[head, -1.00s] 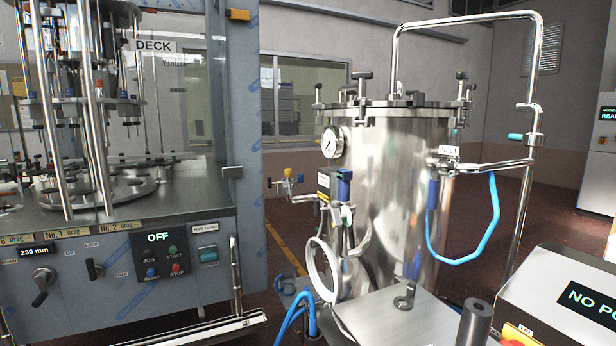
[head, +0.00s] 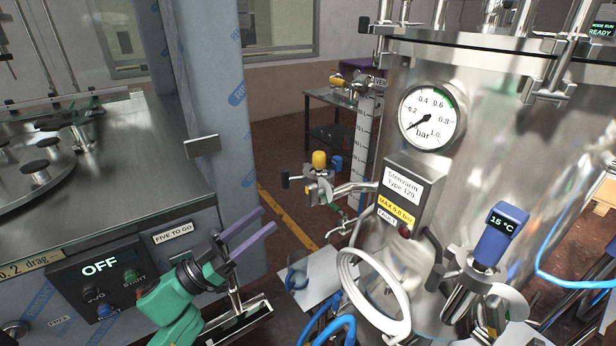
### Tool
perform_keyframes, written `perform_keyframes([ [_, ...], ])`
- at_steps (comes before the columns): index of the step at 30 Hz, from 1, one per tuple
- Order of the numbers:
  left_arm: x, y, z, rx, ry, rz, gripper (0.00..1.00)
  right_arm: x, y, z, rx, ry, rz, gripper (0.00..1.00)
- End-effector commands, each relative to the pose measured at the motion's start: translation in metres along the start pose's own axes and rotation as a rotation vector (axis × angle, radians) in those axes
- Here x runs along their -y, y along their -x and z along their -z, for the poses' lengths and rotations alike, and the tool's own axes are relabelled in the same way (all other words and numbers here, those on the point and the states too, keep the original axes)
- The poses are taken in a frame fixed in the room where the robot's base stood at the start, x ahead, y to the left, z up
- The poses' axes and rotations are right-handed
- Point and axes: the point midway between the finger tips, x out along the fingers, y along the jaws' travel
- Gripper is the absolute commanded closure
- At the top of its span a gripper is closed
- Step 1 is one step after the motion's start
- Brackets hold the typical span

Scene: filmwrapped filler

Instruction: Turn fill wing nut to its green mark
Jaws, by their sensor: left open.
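I cannot make out a wing nut marked fill or its green mark. A small valve fitting (head: 320,185) with a yellow cap and a black knob sticks out from the left of the steel tank (head: 490,110). My left gripper (head: 268,220), with purple fingers on a green arm, is open and empty. It is in front of the filler cabinet's right corner, to the lower left of the valve fitting and apart from it. My right gripper is not in view.
The pressure gauge (head: 432,116) has a green arc and its needle points low. A warning label box (head: 408,190), a blue 15 °C sensor (head: 498,235) and a coiled white hose (head: 375,290) crowd the tank's front. The filler's control panel (head: 105,280) reads OFF.

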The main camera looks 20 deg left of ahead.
Motion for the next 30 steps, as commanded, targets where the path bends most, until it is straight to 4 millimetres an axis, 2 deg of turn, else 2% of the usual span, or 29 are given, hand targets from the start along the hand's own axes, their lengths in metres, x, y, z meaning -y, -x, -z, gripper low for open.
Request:
perform_keyframes([
  [2, 0.0, -0.021, 0.006, -0.004, -0.002, -0.001, 0.49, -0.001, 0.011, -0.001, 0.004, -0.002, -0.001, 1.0],
  [9, 0.002, -0.086, 0.006, -0.004, -0.001, 0.004, 0.49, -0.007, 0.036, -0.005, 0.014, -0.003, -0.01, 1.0],
  [13, 0.002, -0.114, 0.004, -0.002, -0.001, 0.006, 0.49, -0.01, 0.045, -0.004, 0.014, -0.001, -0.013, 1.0],
  [18, 0.002, -0.129, 0.0, 0.0, -0.001, 0.005, 0.49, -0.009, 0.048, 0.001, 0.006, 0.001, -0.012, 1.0],
  [25, 0.002, -0.129, -0.001, 0.001, -0.001, 0.005, 0.49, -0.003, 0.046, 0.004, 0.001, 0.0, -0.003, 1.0],
  [29, 0.002, -0.129, -0.001, 0.001, -0.001, 0.005, 0.98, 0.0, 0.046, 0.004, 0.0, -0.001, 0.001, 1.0],
  [30, 0.002, -0.129, -0.001, 0.001, -0.001, 0.005, 1.0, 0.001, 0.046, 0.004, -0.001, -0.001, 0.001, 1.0],
])
